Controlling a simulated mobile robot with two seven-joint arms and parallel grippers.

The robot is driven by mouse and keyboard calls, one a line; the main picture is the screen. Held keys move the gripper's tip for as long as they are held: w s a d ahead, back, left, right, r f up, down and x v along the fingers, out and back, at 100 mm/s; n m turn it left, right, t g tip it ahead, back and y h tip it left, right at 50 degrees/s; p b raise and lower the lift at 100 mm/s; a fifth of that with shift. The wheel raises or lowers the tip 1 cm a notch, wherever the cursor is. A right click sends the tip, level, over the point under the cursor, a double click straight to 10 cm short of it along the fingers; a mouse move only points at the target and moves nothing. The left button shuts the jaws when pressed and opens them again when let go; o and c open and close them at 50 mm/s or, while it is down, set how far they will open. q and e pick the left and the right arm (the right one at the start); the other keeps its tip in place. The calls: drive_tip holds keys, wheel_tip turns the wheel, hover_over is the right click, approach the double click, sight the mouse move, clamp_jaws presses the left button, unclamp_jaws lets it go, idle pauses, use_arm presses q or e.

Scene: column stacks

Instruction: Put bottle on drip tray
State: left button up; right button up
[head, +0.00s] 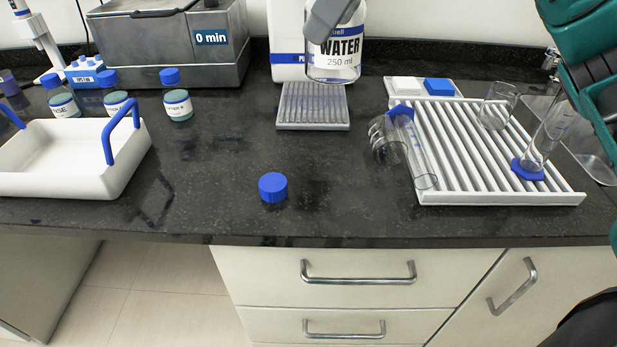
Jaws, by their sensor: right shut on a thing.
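The bottle (336,62) is clear with a white label reading "WATER 250 ml". It is at the top centre of the head view, upright or nearly so, with its top cut off by the frame. My right gripper (328,18) shows as grey fingers at the bottle's upper part and is shut on it. The drip tray (312,112) is a grey ribbed plate on the counter, in front of a white machine. The bottle's base appears above the tray's back right part; I cannot tell the gap. My left gripper is not in view.
A blue cap (272,187) lies on the dark counter (225,205). A white draining rack (480,192) with glassware stands right. A white carrier (70,185) with blue handles stands left, near several small blue-capped bottles. A grey water bath (165,50) stands behind.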

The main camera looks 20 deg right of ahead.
drive_tip(key=shift+d+r+m+h, duration=0.15)
drive_tip(key=shift+r+m+h, duration=0.15)
drive_tip(key=shift+r+m, duration=0.35)
drive_tip(key=shift+d+f+m+t, duration=0.1)
drive_tip(key=shift+f+m+t, duration=0.15)
drive_tip(key=shift+m+t, duration=0.1)
wheel_tip(320, 180, down, 20)
drive_tip(key=b, duration=0.4)
drive_tip(key=shift+r+b, duration=0.2)
drive_tip(key=shift+b, duration=0.1)
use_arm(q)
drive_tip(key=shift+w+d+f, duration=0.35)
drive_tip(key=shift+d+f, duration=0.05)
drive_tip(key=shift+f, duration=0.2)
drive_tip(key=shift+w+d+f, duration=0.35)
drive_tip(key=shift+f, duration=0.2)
use_arm(e)
drive_tip(key=shift+f, duration=0.15)
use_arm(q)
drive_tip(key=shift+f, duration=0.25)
use_arm(e)
drive_tip(key=o, duration=1.3)
